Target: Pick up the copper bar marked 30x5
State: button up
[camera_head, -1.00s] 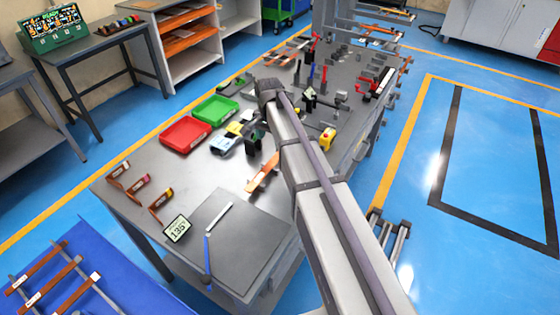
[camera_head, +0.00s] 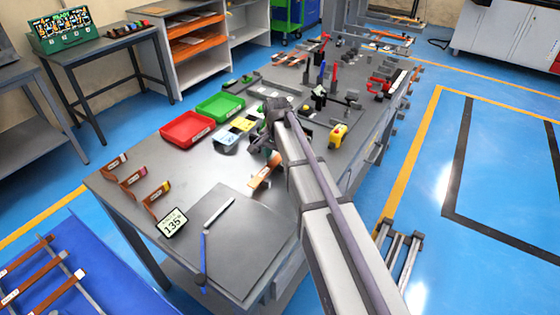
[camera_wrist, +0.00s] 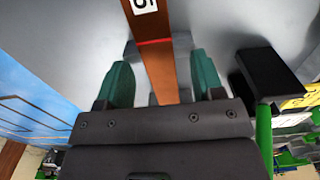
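A flat copper bar (camera_head: 265,171) lies on the grey table just left of my arm, with a pale label that is too small to read. In the wrist view the copper bar (camera_wrist: 158,65) runs between my gripper's two green fingers, with a red line across it. Its white label is cut off at the top edge; one character like a 5 shows. My gripper (camera_wrist: 160,82) is open, with gaps on both sides of the bar. In the head view my gripper (camera_head: 264,141) is partly hidden by my arm and hard to make out.
Red tray (camera_head: 187,129) and green tray (camera_head: 220,106) stand behind left. Light cards (camera_head: 236,131) lie close to my gripper. A 135° sign (camera_head: 173,222) and several small labelled copper pieces (camera_head: 132,178) stand front left. A blue surface (camera_head: 95,290) with more bars is at lower left.

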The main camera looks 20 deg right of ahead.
aim_at(277, 159)
grip_shut()
dwell(0.3)
notch_tip(277, 159, up, 10)
jog(key=p, duration=1)
jog(key=shift+r, duration=0.2)
